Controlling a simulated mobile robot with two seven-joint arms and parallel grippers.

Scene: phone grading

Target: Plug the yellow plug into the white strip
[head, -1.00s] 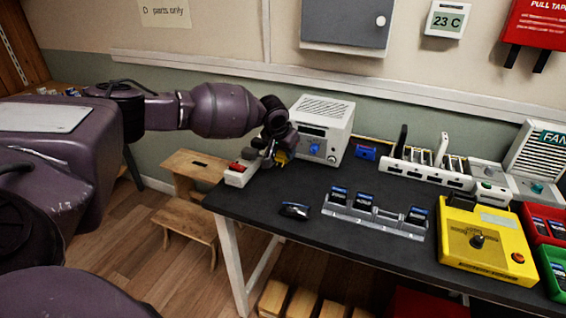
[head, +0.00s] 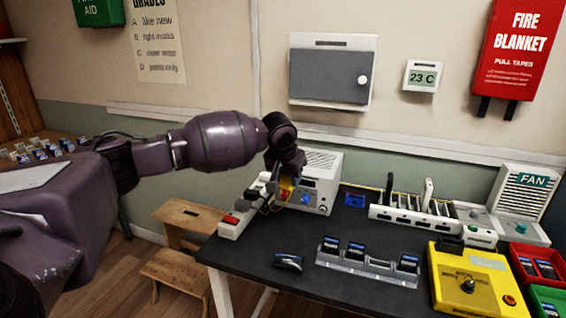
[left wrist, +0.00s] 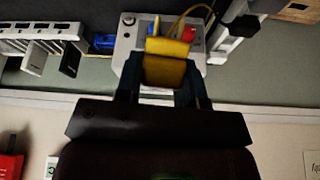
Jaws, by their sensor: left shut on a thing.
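The yellow plug (head: 286,184) is held between the fingers of my left gripper (head: 284,178), above the desk's back left part, in front of the white instrument box. In the left wrist view the plug (left wrist: 168,68) fills the gap between the two dark fingers of the gripper (left wrist: 165,85), with a yellow cable behind it. The white strip (head: 232,231) lies at the desk's left edge, with a red switch at its near end. The plug is to the right of the strip and above it, apart from it. My arm's wrist partly hides the strip's far end. My right gripper is out of view.
The white instrument box (head: 322,165) stands close behind the gripper. A black device (head: 288,261) lies on the desk, and a clear phone rack (head: 345,262) is to its right. A yellow test box (head: 475,285) stands further right. The desk (head: 250,268) is clear near its front left.

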